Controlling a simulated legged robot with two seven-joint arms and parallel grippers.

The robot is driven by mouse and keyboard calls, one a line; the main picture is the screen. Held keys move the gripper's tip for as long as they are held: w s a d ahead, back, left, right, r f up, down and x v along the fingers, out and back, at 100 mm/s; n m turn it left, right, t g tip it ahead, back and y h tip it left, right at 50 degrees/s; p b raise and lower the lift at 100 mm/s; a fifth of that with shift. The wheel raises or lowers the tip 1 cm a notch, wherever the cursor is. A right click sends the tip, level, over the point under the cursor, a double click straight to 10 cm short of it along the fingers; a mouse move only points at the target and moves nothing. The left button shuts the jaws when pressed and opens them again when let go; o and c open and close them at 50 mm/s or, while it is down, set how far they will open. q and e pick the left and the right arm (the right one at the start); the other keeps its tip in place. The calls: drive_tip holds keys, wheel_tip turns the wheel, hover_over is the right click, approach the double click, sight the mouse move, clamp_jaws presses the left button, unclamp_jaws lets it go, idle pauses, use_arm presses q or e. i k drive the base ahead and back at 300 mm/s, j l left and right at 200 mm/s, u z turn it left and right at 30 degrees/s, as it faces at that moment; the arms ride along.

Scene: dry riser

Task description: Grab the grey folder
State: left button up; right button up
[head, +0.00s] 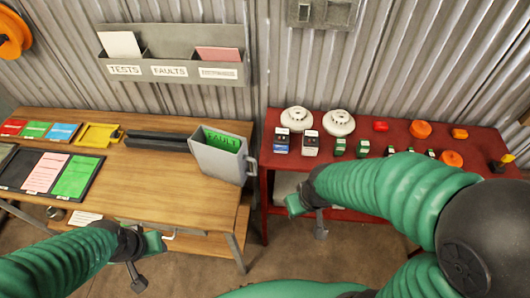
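A light grey, box-like folder (208,163) stands tilted at the right end of the wooden bench, with a green card (222,140) marked FAULT at its top. A grey handle-like piece shows on its right side. My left gripper (147,262) is in front of the bench, below and left of the folder; its fingers look apart and empty. My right gripper (309,215) is right of and below the folder, in front of the red table; its fingers look apart and empty. Neither gripper touches the folder.
The wooden bench (150,185) holds a dark tray (14,174) with pink and green sheets, coloured cards and a black rack (158,140). A wall holder (175,75) hangs above. The red table (350,185) carries detectors and small devices. A floor gap separates bench and table.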

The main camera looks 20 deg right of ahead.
sight(233, 169)
drive_tip(key=z, duration=0.15)
drive_tip(key=i+j+z, duration=0.3)
drive_tip(key=j, duration=0.75)
drive_tip(key=i+j+z, duration=0.15)
drive_tip(key=j+z, duration=0.15)
drive_tip(key=j, duration=0.8)
drive_tip(key=j+z, duration=0.3)
drive_tip(key=j, duration=0.85)
